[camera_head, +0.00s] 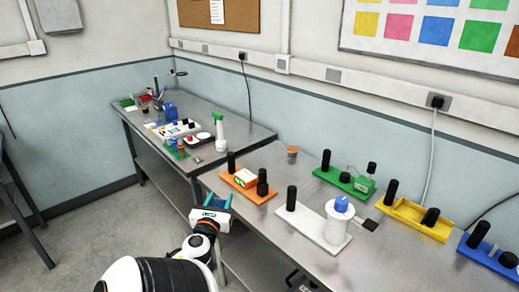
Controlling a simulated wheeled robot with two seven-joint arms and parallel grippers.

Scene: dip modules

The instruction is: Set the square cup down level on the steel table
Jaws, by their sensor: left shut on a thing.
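My left gripper (212,212) is at the front left of the near steel table (262,217), over the gap before its front edge. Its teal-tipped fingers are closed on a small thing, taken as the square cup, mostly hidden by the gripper. Its shape and tilt cannot be made out. It appears apart from the tabletop. My right gripper cannot be made out.
On the near table stand an orange module (243,183), a white module (305,224) with a white cylinder and blue top, and green (335,178), yellow (408,215) and blue (480,254) modules. A small brown-lidded cup (292,155) stands behind. A farther table (240,138) holds more items.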

